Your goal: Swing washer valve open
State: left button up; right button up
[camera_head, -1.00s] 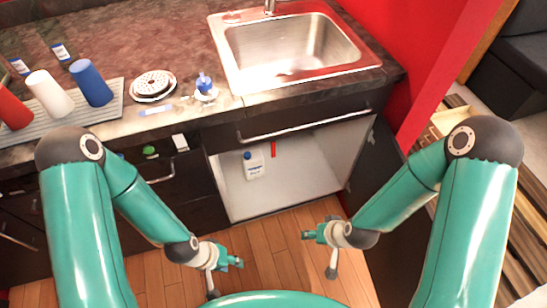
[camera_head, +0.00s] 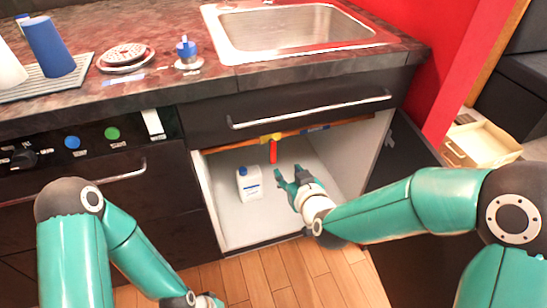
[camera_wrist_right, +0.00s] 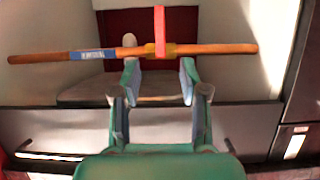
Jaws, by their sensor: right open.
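The washer valve has a red lever handle (camera_head: 273,153) and a yellow body (camera_head: 271,138) on a copper-coloured pipe (camera_head: 235,143) inside the open cabinet under the sink. The handle hangs down, crosswise to the pipe. In the right wrist view the red handle (camera_wrist_right: 159,25) also stands at right angles to the pipe (camera_wrist_right: 215,49). My right gripper (camera_head: 288,177) is open and empty inside the cabinet opening, below and slightly right of the handle. In the wrist view its fingertips (camera_wrist_right: 158,65) are spread either side of the valve's line, apparently apart from it. My left gripper's fingers are outside the view.
A white bottle with a blue cap (camera_head: 249,183) stands on the cabinet floor, left of my right gripper. The open door (camera_head: 405,185) is on the right. A drawer front with a bar handle (camera_head: 310,108) lies above the opening. A blue label (camera_head: 315,128) is on the pipe.

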aim_at(273, 155)
jog(key=b+x, duration=0.2)
jog(key=x, duration=1.2)
jog(key=shift+w+f, duration=0.1)
jog(key=shift+f, duration=0.1)
jog(key=shift+c, duration=0.2)
grip_shut()
jog(key=shift+a, duration=0.1)
